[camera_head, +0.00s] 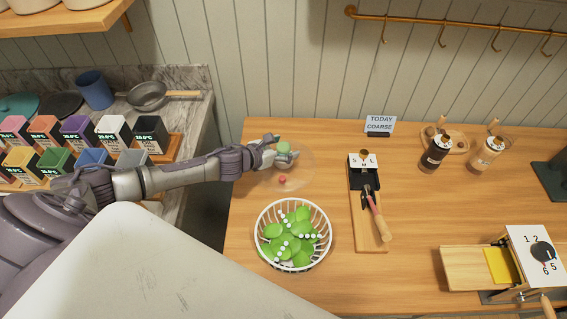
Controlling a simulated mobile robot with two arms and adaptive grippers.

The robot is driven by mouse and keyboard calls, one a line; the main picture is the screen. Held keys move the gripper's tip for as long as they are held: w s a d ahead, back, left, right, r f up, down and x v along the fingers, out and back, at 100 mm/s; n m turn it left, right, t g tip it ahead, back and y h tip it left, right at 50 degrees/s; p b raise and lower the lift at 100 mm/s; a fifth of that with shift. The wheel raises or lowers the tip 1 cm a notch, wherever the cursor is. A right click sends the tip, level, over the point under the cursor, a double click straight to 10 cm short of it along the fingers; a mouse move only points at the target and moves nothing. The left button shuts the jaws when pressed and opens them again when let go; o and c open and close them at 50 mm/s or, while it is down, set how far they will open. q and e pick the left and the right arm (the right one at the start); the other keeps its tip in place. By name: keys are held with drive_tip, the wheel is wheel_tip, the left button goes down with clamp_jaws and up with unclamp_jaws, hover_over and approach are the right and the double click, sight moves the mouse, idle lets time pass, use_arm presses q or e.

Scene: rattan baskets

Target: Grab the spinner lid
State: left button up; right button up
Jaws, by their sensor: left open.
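The spinner lid (300,181) is a faint, clear round disc lying on the wooden table, behind the basket. It has a green knob (284,147) at its back and a small red button (282,180) nearer the front. My left gripper (285,157) is open at the green knob, with its fingers around or beside it. I cannot tell whether they touch it. The white spinner basket (262,247) stands in front of the lid and holds green leaves with white dots. My right gripper is out of view.
A "TODAY COARSE" sign (380,124) stands at the back. Bottles (436,153) and a numbered device (535,255) are farther right. Colored boxes (113,135) line the left counter. Bare table lies between basket and slicer.

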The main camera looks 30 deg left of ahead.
use_arm(q)
clamp_jaws()
idle(0.4)
